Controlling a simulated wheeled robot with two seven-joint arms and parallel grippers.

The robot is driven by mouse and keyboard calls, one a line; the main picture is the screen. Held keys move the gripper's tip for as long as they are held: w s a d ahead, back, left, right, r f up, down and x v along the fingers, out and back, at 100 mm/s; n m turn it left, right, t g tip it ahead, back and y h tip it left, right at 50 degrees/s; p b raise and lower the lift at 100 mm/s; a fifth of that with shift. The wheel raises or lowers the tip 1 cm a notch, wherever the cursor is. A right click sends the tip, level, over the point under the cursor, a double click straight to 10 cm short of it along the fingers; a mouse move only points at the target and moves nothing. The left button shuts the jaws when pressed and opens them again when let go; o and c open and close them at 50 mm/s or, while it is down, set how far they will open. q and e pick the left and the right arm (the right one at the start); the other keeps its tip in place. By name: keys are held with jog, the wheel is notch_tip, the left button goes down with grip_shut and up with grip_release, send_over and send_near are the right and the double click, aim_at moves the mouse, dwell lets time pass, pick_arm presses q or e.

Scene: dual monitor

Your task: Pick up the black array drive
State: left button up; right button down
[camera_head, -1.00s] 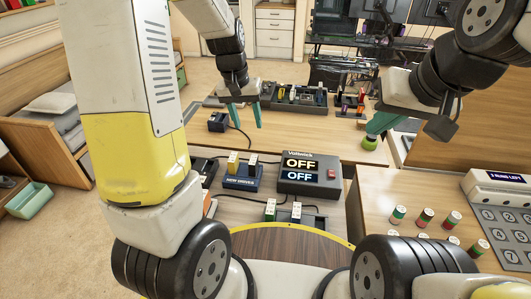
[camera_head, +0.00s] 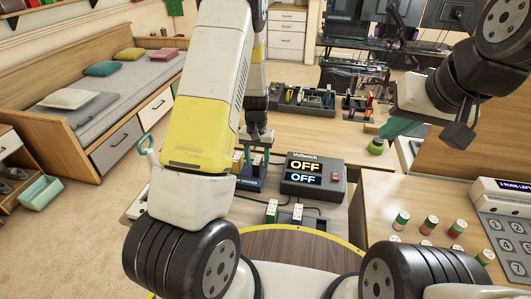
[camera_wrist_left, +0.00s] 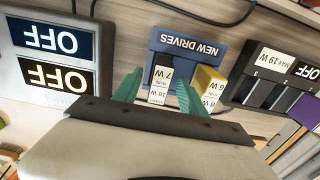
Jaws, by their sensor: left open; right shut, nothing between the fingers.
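My left gripper (camera_head: 256,147) is open and points down over the blue "NEW DRIVES" holder (camera_head: 252,183). In the left wrist view, the green fingers of the left gripper (camera_wrist_left: 160,90) stand on either side of a white-labelled drive (camera_wrist_left: 160,82) in that holder (camera_wrist_left: 188,47). A yellow drive (camera_wrist_left: 208,86) sits beside it, outside the fingers. A dark unit marked "OFF, MAX 19 W" (camera_wrist_left: 280,58) has dark bays and a purple drive (camera_wrist_left: 303,108).
A dark box with an "OFF" display (camera_head: 312,178) stands right of the holder; cables run nearby. A long dark rack (camera_head: 305,100) with several modules is at the desk's back. A green round item (camera_head: 377,146) lies near the desk's right edge. Several small cylinders (camera_head: 429,224) stand at right.

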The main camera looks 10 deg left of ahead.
pick_arm(q)
jog(key=shift+f, duration=0.6)
grip_shut()
jog(key=shift+r, duration=0.1)
